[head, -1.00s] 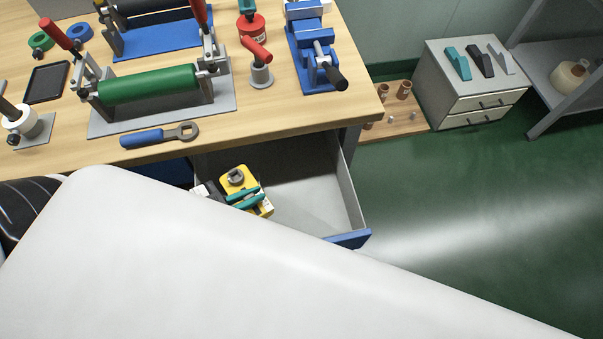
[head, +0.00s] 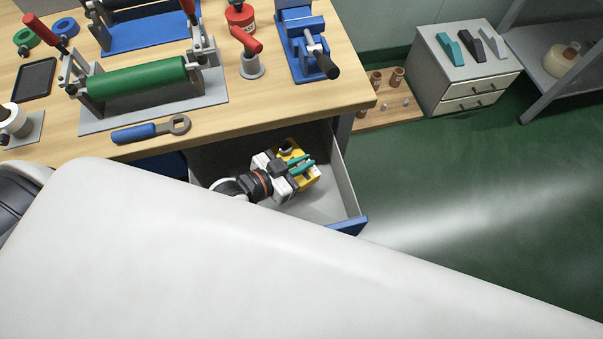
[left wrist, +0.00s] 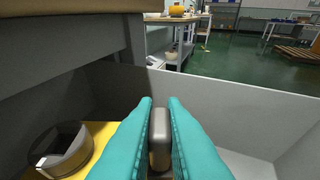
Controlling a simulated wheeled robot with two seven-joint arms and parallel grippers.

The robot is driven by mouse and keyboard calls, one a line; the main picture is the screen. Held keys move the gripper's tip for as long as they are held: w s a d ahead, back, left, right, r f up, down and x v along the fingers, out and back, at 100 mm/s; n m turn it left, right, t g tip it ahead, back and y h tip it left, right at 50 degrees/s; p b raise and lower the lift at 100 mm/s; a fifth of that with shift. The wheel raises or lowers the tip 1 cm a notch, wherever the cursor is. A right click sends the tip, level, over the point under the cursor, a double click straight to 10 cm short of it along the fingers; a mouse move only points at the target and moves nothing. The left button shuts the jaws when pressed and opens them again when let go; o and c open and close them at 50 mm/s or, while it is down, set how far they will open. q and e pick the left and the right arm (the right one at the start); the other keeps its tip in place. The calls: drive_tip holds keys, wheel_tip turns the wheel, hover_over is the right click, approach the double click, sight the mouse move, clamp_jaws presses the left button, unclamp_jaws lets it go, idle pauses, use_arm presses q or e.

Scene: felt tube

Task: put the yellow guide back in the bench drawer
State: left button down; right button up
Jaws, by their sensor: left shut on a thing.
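The yellow guide (head: 307,181) is in my left gripper (head: 299,165), inside the outline of the open bench drawer (head: 349,226). The teal fingers (left wrist: 160,125) are shut on a grey upright part of the guide. In the left wrist view the guide's yellow body (left wrist: 98,130) shows at left, with a dark round ring on it. The grey drawer walls (left wrist: 235,105) rise around the fingers in that view. I cannot tell whether the guide touches the drawer floor. My right gripper is not in view.
The wooden bench top (head: 225,120) overhangs the drawer's back. It bears a green roller (head: 130,80), a blue-handled wrench (head: 150,131) and a blue vise (head: 305,45). A grey cabinet (head: 460,75) stands at the right. My large white body part hides the drawer's near left side.

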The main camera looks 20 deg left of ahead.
sight(302, 176)
use_arm(q)
wheel_tip(302, 176, down, 6)
drive_tip(key=shift+f+b, duration=0.1)
drive_tip(key=shift+b, duration=0.4)
drive_tip(key=c, duration=1.9)
unclamp_jaws()
drive_tip(key=shift+f, duration=0.1)
drive_tip(key=shift+c, duration=0.2)
drive_tip(key=o, duration=0.4)
drive_tip(key=shift+o, duration=0.2)
drive_tip(key=v, duration=1.2)
drive_tip(key=shift+p, duration=0.35)
